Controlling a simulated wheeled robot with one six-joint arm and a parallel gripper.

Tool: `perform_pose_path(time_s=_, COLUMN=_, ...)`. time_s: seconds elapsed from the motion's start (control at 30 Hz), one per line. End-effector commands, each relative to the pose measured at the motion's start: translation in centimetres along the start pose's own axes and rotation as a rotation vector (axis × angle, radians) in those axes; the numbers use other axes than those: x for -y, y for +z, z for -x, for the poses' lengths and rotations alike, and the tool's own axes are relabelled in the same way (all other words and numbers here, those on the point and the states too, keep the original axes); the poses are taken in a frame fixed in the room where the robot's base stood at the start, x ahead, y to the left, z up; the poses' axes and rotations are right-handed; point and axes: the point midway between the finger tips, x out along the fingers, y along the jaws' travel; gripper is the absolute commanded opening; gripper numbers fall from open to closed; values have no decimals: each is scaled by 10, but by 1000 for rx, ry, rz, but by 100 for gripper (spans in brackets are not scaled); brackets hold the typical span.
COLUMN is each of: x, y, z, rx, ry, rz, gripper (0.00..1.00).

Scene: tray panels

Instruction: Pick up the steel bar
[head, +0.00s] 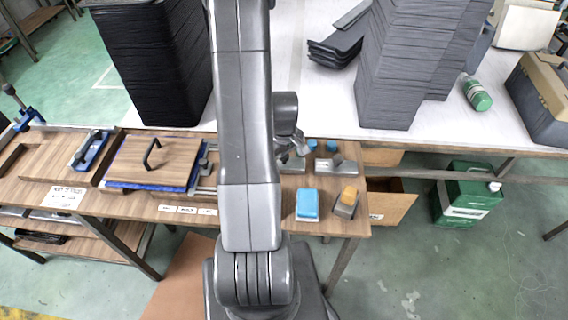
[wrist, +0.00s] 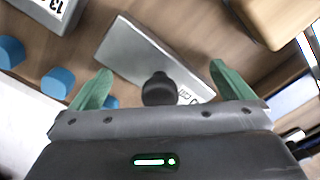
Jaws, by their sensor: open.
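A flat grey metal bar (wrist: 135,48) with a black knob (wrist: 159,89) lies on the wooden bench in the wrist view. I cannot tell the height of the fingers above the bar. In the head view my arm hides part of the bench and most of my gripper.
Blue cylinders (wrist: 58,82) stand beside the bar. A labelled grey block (wrist: 48,10) and a tan block (wrist: 285,20) are close by. A blue block (head: 307,205) and an orange block (head: 349,194) sit towards the bench's front. Tall dark stacks (head: 400,70) stand on the white table behind.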

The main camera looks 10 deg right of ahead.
Motion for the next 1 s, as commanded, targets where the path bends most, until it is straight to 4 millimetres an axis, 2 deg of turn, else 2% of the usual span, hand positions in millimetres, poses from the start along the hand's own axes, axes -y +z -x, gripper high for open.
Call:
perform_pose_path(time_s=0.1, x=0, y=0, z=0, rx=0, ry=0, rz=0, gripper=98)
perform_pose_path(time_s=0.5, x=0, y=0, z=0, rx=0, ry=0, rz=0, gripper=20)
perform_pose_path(time_s=0.57, x=0, y=0, z=0, rx=0, ry=0, rz=0, gripper=11)
perform_pose_path(time_s=1.0, x=0, y=-1, z=5, rx=-2, ry=2, rz=0, gripper=11)
